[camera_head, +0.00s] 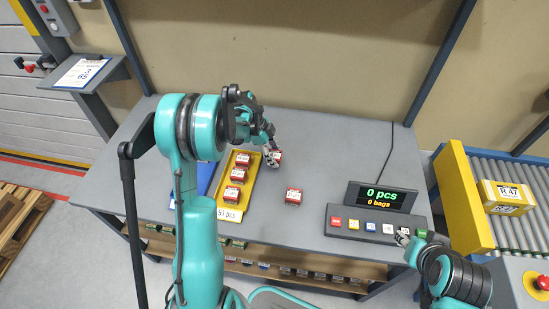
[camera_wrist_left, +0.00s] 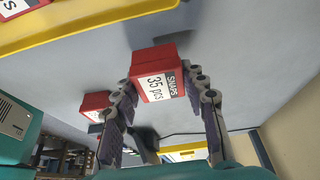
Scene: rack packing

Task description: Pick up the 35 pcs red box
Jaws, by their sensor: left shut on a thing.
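A red box with a white label reading "SNAPS 35 pcs" (camera_wrist_left: 157,72) is between the fingers of my left gripper (camera_wrist_left: 165,85) in the left wrist view. My left gripper (camera_head: 272,155) is shut on this box in the head view, where a red edge of it (camera_head: 278,155) shows beside the fingertips. The box is right of the yellow tray. Whether it touches the table is hard to tell. My right gripper (camera_head: 408,240) is at the lower right, near the keypad's front edge; its fingers are too small to judge.
A yellow tray (camera_head: 229,213) marked "51 pcs" holds several red boxes, with a blue tray left of it. Another red box (camera_head: 293,196) stands alone on the grey table (camera_head: 330,155). A counter display (camera_head: 381,197) reads "0 pcs, 0 bags".

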